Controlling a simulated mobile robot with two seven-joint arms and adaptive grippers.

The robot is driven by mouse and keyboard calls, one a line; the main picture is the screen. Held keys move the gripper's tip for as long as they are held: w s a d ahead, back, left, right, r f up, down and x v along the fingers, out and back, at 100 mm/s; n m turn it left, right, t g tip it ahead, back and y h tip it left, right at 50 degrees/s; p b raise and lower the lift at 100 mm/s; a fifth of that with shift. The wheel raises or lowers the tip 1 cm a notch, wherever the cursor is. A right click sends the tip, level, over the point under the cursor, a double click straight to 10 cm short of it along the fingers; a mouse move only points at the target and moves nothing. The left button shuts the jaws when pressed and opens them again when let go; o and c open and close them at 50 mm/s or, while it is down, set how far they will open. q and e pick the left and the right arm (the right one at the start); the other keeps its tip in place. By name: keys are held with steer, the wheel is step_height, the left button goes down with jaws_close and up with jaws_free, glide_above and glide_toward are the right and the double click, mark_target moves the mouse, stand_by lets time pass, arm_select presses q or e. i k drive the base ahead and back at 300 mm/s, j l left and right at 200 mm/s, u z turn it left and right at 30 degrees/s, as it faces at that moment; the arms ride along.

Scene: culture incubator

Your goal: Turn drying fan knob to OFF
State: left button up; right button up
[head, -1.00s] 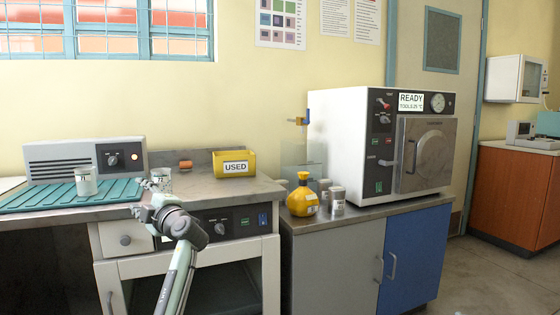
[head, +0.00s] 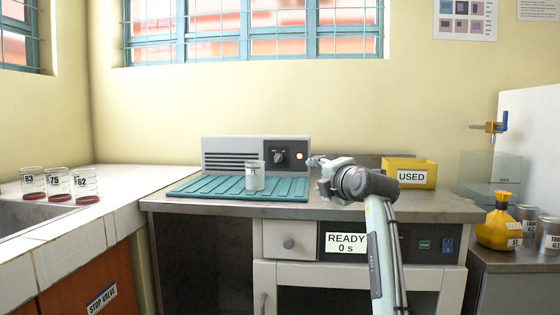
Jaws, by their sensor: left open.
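The drying fan (head: 224,146) is a grey box with dark louvres at the back of the bench. Its black knob (head: 279,158) sits on a dark panel on the right of its front, beside a glowing orange lamp (head: 300,156). The knob's pointer looks near upright, but the setting is too small to read. My left gripper (head: 317,161) is open and empty, its fingers pointing left toward the fan's right end. It appears just right of the lamp; its depth from the panel is unclear. My right gripper is out of view.
A teal ribbed drying mat (head: 205,188) lies before the fan, with a white-labelled beaker (head: 255,177) standing below the knob. A yellow USED bin (head: 425,172) is right of my arm. Several labelled beakers stand far left by the sink (head: 25,219).

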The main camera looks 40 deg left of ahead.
mark_target(278, 158)
steer(key=i+j, duration=0.2)
steer(key=j, duration=0.2)
steer(key=i+j, duration=0.2)
steer(key=j, duration=0.2)
steer(key=i+j, duration=0.2)
steer(key=j, duration=0.2)
